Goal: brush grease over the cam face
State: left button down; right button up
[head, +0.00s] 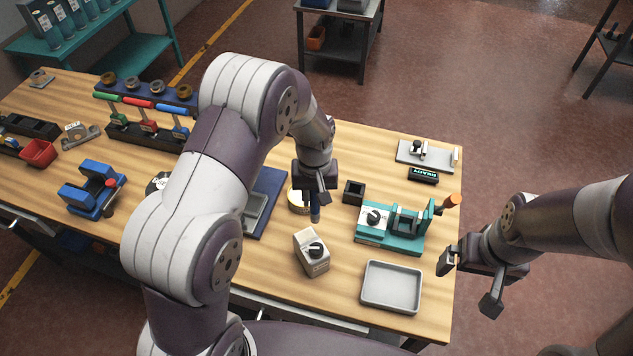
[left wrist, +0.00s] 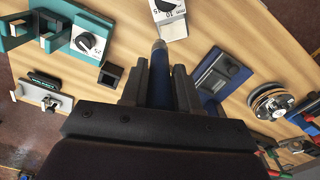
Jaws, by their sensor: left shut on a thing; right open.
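My left gripper (head: 316,192) is shut on a slim blue-handled tool (head: 315,212), which points down over the middle of the bench. In the left wrist view the blue handle (left wrist: 159,80) sits between the fingers and has a pale grey tip. My right gripper (head: 468,283) is open and empty off the bench's right edge.
A white dial box (head: 311,262) and an empty grey tray (head: 391,287) stand at the front. A teal fixture (head: 400,242), a small black block (head: 353,192) and a grey plate (head: 424,154) are to the right. A blue vise (head: 88,196) is at the left.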

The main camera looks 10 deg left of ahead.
pick_arm(q)
jog(key=shift+w+r+p, duration=0.25)
jog(key=shift+r+p, duration=0.6)
jog(key=shift+r, duration=0.4)
jog(key=shift+d+r, duration=0.1)
jog(key=shift+r, duration=0.1)
jog(key=shift+s, duration=0.15)
